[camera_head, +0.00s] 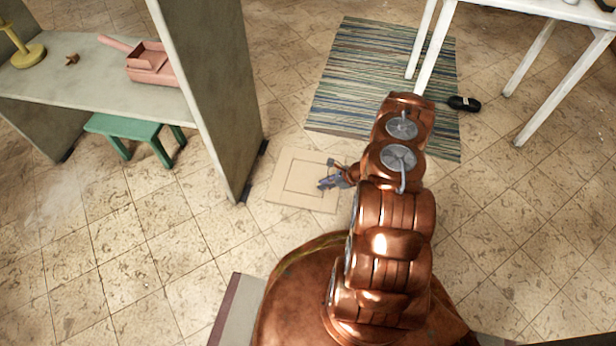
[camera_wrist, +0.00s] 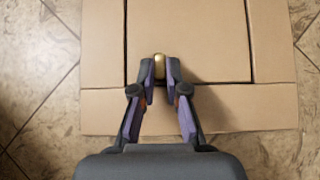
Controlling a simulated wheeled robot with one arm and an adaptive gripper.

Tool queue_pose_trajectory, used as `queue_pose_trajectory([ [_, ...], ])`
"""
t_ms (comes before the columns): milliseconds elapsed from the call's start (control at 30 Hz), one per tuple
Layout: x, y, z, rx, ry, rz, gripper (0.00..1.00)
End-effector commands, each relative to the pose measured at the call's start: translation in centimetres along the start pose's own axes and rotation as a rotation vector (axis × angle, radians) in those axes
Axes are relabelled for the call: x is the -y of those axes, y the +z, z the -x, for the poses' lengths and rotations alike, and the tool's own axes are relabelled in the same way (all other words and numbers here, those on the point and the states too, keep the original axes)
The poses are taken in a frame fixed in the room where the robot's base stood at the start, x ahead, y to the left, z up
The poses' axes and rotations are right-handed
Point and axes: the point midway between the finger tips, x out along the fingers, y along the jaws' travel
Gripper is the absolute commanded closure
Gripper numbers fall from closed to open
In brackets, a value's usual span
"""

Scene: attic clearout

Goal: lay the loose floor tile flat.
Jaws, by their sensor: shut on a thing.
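The loose floor tile (camera_head: 302,177) is a plain beige square inside a beige surround (camera_head: 286,201), near the foot of the grey upright panel. In the wrist view the tile (camera_wrist: 212,38) looks level with thin dark seams around it; I cannot tell whether it is slightly raised. My gripper (camera_head: 322,185) is over the tile's right part in the head view. In the wrist view my gripper (camera_wrist: 160,75) is shut on a small brass knob (camera_wrist: 159,60) near the tile's lower edge. The fingers hide the knob's sides and part of that edge.
A grey shelf unit (camera_head: 215,100) stands just left of the tile, with a green stool (camera_head: 135,133) under its shelf. A striped rug (camera_head: 355,80) lies beyond. A white table (camera_head: 520,10) and black object (camera_head: 464,103) are at right.

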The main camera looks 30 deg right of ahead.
Motion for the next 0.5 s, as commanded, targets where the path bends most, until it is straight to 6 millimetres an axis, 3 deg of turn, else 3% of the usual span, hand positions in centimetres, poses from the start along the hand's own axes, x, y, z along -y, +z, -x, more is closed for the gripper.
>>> queue_pose_trajectory([
  [500, 0.06, 0.68, 0.72, 0.000, -0.001, 0.001, 1.00],
])
